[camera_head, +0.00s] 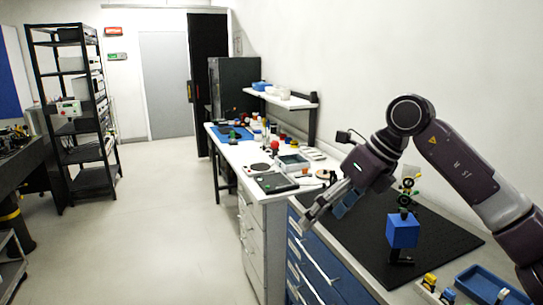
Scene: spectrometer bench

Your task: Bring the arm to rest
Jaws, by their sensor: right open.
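My right arm comes in from the right edge, bent at its elbow above the bench. My right gripper (326,206) is open and empty. Its fingers point down and left, over the front left edge of the black breadboard (446,243). A blue cube-shaped part (403,231) on a dark post stands upright on the breadboard, to the right of the gripper and apart from it. My left gripper and left arm are not in view.
A blue tray (493,287) and small yellow parts (430,281) lie at the front right. A white bench (226,147) with bottles and instruments runs behind. A black shelf rack (83,185) stands at the left. The floor (150,225) between is clear.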

